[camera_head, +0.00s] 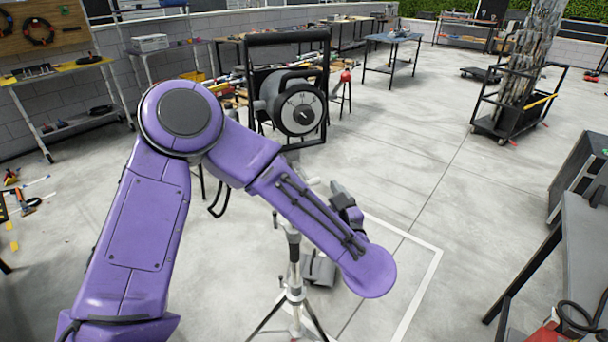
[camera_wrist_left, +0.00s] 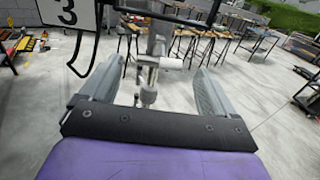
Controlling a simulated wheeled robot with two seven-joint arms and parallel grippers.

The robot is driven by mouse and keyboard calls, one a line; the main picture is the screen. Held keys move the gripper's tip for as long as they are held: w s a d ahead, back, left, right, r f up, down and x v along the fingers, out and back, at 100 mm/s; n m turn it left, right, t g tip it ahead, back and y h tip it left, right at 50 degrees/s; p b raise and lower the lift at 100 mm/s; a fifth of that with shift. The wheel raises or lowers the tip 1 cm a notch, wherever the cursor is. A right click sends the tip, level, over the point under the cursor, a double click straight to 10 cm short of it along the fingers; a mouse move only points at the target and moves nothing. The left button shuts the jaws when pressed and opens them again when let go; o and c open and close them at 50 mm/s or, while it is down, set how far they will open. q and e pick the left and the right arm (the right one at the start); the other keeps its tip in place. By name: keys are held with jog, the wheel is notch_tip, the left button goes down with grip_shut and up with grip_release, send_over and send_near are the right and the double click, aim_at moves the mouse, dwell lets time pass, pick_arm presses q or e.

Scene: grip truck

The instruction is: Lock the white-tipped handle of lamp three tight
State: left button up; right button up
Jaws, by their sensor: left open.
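The lamp (camera_head: 300,112) has a black yoke and a round dial and stands on a silver tripod stand (camera_head: 294,250). In the left wrist view a white card with a black 3 (camera_wrist_left: 68,12) hangs at upper left. My left gripper (camera_wrist_left: 157,72) is open, its two grey fingers to either side of the stand's clamp. The white-tipped handle (camera_wrist_left: 172,63) points right between the fingers, with no visible contact. A grey knob (camera_wrist_left: 148,95) sits below it. In the head view my purple arm hides most of the gripper and the handle.
Worktables (camera_head: 392,42) stand at the back. A black cart (camera_head: 510,110) is at right rear and a grey bench (camera_head: 585,225) is at the right edge. A yellow-topped shelf (camera_head: 60,68) is at left. The floor right of the stand is clear.

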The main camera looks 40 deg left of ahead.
pick_arm(q)
jog(key=p+x, duration=0.2)
jog(key=x, duration=0.5)
jog(key=shift+w+a, duration=0.2)
jog(key=c, duration=1)
jog(key=shift+o, duration=0.2)
